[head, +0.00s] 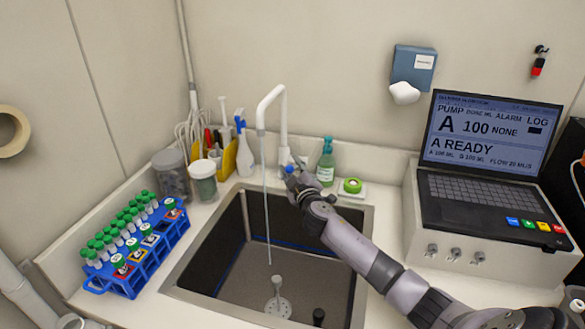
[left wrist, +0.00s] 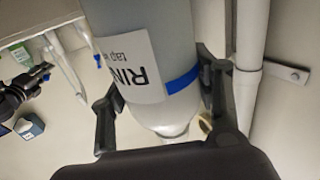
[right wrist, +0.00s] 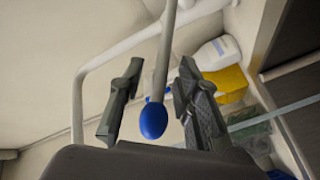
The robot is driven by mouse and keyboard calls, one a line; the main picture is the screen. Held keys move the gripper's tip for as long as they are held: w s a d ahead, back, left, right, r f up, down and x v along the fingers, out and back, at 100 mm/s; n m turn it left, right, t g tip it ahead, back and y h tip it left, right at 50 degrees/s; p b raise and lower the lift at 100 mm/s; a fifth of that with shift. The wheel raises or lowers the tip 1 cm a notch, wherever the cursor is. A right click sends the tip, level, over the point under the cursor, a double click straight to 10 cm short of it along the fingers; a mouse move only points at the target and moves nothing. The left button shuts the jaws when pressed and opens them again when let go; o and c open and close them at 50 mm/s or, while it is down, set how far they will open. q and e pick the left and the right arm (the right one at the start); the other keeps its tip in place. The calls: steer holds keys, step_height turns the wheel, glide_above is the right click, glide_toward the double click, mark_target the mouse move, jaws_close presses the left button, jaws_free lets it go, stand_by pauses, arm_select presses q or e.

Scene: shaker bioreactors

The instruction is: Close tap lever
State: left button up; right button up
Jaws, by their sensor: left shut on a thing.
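The white tap (head: 284,118) stands behind the sink (head: 357,270), and a thin stream of water (head: 266,200) runs from its spout into the basin. My right gripper (head: 297,178) is at the base of the tap. In the right wrist view, the tap lever, a grey rod with a blue knob (right wrist: 153,120), stands between the fingers of my open right gripper (right wrist: 150,100). Contact with the fingers is not clear. My left gripper (left wrist: 160,105) is shut on a grey bottle (left wrist: 140,30) with a white label and blue band; it is outside the head view.
A green soap bottle (head: 326,162) and a green-topped item (head: 352,186) stand right of the tap. A blue tube rack (head: 150,262) is left of the sink; jars (head: 203,180) and a yellow holder (head: 229,158) stand behind it. A laptop (head: 490,160) is at right.

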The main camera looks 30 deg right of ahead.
steer(key=shift+c, duration=0.5)
jaws_close()
